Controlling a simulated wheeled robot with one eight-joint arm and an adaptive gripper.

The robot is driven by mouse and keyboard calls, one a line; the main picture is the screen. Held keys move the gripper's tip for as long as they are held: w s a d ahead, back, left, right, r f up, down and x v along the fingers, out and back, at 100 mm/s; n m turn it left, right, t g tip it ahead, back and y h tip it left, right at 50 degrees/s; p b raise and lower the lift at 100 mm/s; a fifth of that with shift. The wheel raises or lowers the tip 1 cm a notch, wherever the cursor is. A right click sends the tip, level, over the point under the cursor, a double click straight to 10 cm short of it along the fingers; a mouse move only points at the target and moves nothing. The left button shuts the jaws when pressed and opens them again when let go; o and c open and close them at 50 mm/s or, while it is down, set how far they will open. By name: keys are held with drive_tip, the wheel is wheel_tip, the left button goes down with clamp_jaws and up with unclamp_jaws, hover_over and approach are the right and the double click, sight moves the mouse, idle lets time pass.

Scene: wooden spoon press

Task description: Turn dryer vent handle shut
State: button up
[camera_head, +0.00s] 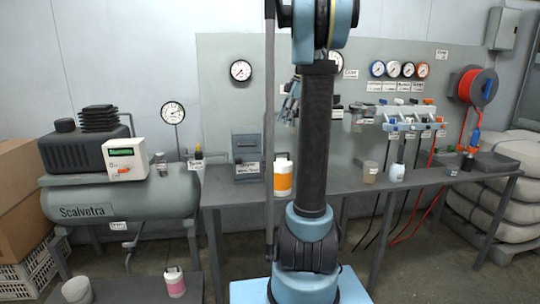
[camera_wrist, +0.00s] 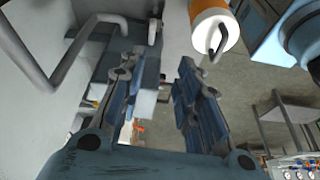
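My gripper (camera_wrist: 158,90) is open in the wrist view, with its two blue finger linkages apart and nothing clearly between them. In the head view my gripper (camera_head: 288,102) is partly hidden by my own arm, in front of the grey back panel. I cannot pick out the dryer vent handle for certain, as the labels are too small to read. Another small fitting (camera_head: 362,112) sits on the panel right of my arm. A bent grey pipe (camera_wrist: 60,75) shows left of the fingers.
An orange and white bottle (camera_head: 283,180) stands on the bench (camera_head: 345,187); it also shows in the wrist view (camera_wrist: 212,28). A grey box (camera_head: 247,143) is behind it. The compressor tank (camera_head: 120,204) is at left, a valve manifold (camera_head: 412,118) and red hose reel (camera_head: 476,86) at right.

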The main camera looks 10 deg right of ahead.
sight(269, 157)
drive_tip(key=shift+n, duration=0.5)
drive_tip(key=x, duration=0.5)
drive_tip(key=w+x, duration=0.1)
drive_tip(key=x, duration=0.5)
drive_tip(key=w+x, duration=0.1)
drive_tip(key=x, duration=0.4)
drive_tip(key=shift+f, duration=0.45)
clamp_jaws()
